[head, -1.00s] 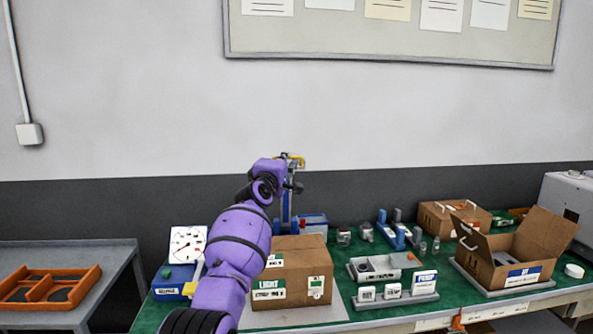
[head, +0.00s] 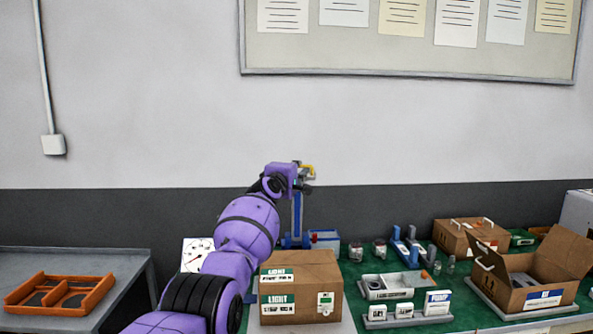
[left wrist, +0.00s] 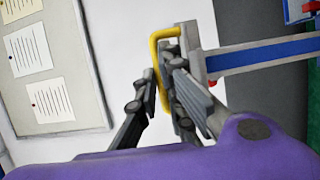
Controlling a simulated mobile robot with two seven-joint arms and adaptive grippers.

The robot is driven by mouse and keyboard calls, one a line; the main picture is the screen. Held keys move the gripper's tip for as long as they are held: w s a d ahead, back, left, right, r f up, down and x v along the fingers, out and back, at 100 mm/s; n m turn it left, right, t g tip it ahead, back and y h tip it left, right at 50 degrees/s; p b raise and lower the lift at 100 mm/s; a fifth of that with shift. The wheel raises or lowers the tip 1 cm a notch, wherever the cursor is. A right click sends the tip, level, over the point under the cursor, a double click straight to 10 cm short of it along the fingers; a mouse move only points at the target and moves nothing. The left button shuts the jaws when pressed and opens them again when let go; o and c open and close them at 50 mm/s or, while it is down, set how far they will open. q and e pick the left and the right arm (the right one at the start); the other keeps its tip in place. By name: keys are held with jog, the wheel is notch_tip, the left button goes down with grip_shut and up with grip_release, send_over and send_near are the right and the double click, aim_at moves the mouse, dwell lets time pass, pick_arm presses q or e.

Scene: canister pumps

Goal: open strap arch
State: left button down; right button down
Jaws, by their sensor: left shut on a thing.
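The strap arch shows as a blue post (head: 297,213) behind the closed cardboard box in the head view. Its grey top end and blue bar (left wrist: 262,54) show in the left wrist view. A yellow handle (head: 309,169) sits at the top; it also shows in the left wrist view (left wrist: 154,50). My left gripper (head: 303,181) is at the top of the post. Its fingers (left wrist: 165,90) are shut on the yellow handle; the exact contact is partly hidden by the fingers. My right gripper is not in view.
A closed cardboard box (head: 335,268) stands in front of the post. A dial gauge (head: 197,254) is partly behind my arm. An open carton (head: 502,283) is at right, with small parts trays (head: 395,285) between. An orange tray (head: 95,297) lies on the left table.

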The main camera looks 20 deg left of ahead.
pick_arm(q)
jog(key=c, duration=2.2)
grip_release()
jog(key=shift+r, duration=0.95)
jog(key=shift+o, duration=0.2)
jog(key=shift+s, duration=0.1)
jog(key=shift+f, duration=0.15)
jog(key=shift+s+f, duration=0.1)
jog(key=s+a+f, duration=0.1)
jog(key=s, duration=1)
jog(key=shift+s, duration=0.4)
jog(key=shift+f, duration=0.15)
